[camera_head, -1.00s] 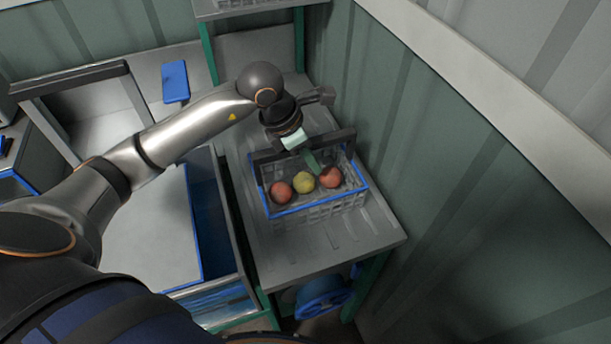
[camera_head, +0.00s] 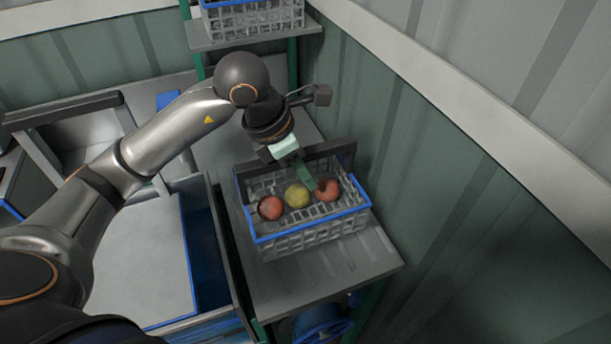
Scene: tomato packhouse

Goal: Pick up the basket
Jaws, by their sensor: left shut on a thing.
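The basket (camera_head: 305,240) is a grey wire-like crate with a blue rim and a dark handle. It holds two red tomatoes (camera_head: 271,208) and a yellow-green one (camera_head: 297,196). My left gripper (camera_head: 303,172) reaches down over the far side of the basket and is shut on its dark handle; the exact contact is partly hidden. My right gripper is not in view.
A corrugated green wall (camera_head: 450,200) runs close along the right. A shelf (camera_head: 245,37) with another blue-rimmed basket (camera_head: 253,20) stands at the back. A blue-edged bin (camera_head: 213,255) is left of the table. The table's front is clear.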

